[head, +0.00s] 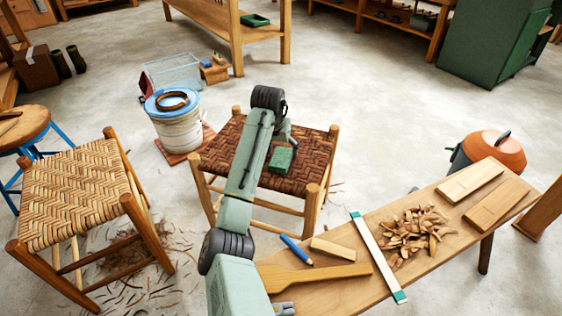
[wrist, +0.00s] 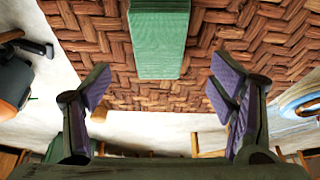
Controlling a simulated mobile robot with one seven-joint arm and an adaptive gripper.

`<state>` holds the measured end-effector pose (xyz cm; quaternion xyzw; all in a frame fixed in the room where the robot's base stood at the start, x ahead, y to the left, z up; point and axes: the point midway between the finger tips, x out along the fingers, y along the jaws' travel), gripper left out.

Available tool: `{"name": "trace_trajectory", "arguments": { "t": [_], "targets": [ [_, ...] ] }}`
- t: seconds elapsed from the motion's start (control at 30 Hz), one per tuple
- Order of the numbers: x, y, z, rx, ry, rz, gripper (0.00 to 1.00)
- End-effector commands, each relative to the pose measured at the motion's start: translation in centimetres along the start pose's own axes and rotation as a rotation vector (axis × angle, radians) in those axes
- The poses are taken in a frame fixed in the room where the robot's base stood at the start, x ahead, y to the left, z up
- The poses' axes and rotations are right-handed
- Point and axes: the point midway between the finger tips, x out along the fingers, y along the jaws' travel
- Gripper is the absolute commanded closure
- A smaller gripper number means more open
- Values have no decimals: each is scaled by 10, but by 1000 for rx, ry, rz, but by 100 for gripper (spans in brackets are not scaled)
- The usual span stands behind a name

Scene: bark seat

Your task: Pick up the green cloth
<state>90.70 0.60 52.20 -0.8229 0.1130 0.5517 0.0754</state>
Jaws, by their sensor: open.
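The green cloth (head: 282,160) is a small folded, block-like bundle lying on the brown woven bark seat (head: 312,146) of the middle stool. In the wrist view, the cloth (wrist: 160,42) is at the top centre, its upper end cut off by the frame. My gripper (wrist: 160,88) is open, with purple-padded fingers spread wider than the cloth. The cloth lies beyond the fingertips, roughly centred between them, and nothing is held. In the head view, my arm hides part of the seat, and the gripper shows only partly, just above the cloth.
A bench (head: 335,290) at front right holds wood shavings (head: 415,235), a wooden paddle (head: 315,277), a blue pencil-like tool (head: 296,250) and wood blocks. A white bucket (head: 178,128) with a blue rim stands left of the stool. A lighter woven stool (head: 75,190) stands further left.

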Motion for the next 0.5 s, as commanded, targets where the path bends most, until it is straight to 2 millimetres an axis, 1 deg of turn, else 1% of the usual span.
{"name": "trace_trajectory", "arguments": {
  "t": [0.17,0.3,0.4,0.5],
  "targets": [
    [15,0,2,-1,0,-1,22],
    [37,0,5,-2,-1,-2,22],
    [49,1,4,-2,1,-1,22],
    [55,1,4,-1,2,-1,22]
  ]
}}
